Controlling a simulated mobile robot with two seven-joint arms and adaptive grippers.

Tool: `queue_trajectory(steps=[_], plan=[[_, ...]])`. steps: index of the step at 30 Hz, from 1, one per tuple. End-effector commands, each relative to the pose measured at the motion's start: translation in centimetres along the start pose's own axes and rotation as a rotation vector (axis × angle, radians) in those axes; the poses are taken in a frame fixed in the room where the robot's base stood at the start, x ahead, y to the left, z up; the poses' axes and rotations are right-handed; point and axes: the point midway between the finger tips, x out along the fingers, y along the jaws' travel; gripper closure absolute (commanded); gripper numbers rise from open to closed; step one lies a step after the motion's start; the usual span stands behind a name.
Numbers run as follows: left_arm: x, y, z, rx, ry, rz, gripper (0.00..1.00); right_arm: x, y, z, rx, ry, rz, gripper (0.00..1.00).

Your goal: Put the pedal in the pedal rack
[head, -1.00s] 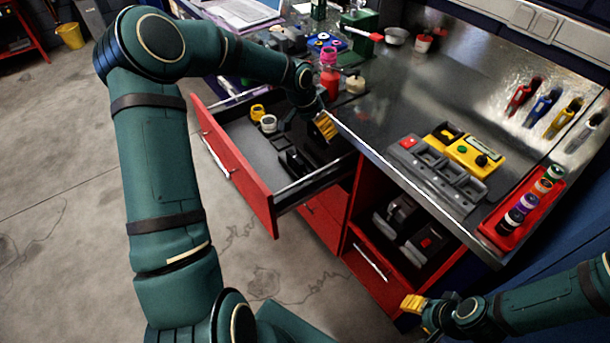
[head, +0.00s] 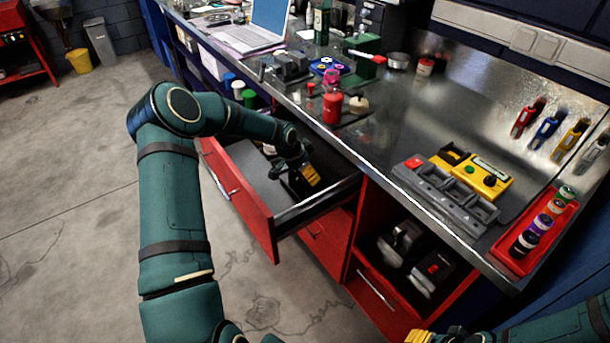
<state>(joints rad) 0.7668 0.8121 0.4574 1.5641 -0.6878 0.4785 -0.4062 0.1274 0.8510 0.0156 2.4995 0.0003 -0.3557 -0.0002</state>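The red drawer (head: 243,203) is pulled out from the bench. My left gripper (head: 309,177), with yellow fingers, is down inside its right part, near the bench side. A dark, black object (head: 289,188) lies in the drawer right beside the fingers; it may be the pedal rack or a pedal, but I cannot tell which. Whether the fingers hold anything is hidden by the wrist and the small size. My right gripper (head: 418,337) is at the bottom edge, partly cut off, away from the drawer.
A grey tray (head: 440,192) and a red bottle rack (head: 537,240) stand on the bench's right part. A red canister (head: 332,108) stands above the drawer. An open shelf (head: 385,270) below holds dark tools. The drawer's left floor is mostly bare.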

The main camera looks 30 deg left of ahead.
Motion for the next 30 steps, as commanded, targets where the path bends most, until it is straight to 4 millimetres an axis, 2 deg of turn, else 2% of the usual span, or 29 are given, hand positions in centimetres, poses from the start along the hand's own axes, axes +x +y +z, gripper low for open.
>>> queue_trajectory(steps=[2, 13, 14, 15, 25, 30], plan=[[1.0, 0.0, 0.4, -0.001, 0.001, 0.001, 0.62, 0.3, 0.1, 0.0, 0.000, 0.002, 0.000, 0.53], [1.3, 0.0, 0.5, 0.000, 0.001, -0.001, 0.62, 0.5, 0.2, 0.0, 0.000, 0.002, 0.000, 0.53], [1.2, 0.0, 0.5, -0.001, 0.001, 0.000, 0.09, 0.5, 0.2, -0.1, 0.000, 0.002, 0.000, 0.53], [1.2, 0.0, 0.5, -0.001, 0.001, 0.000, 0.00, 0.4, 0.2, -0.1, 0.000, 0.002, 0.000, 0.53], [0.8, 0.0, 0.3, -0.001, 0.001, 0.000, 0.00, 0.1, 0.0, -0.1, 0.000, 0.002, 0.000, 0.53], [-1.7, -0.1, 0.3, 0.000, 0.002, -0.002, 0.00, -0.4, -0.2, 0.0, 0.000, -0.001, 0.000, 0.53]])
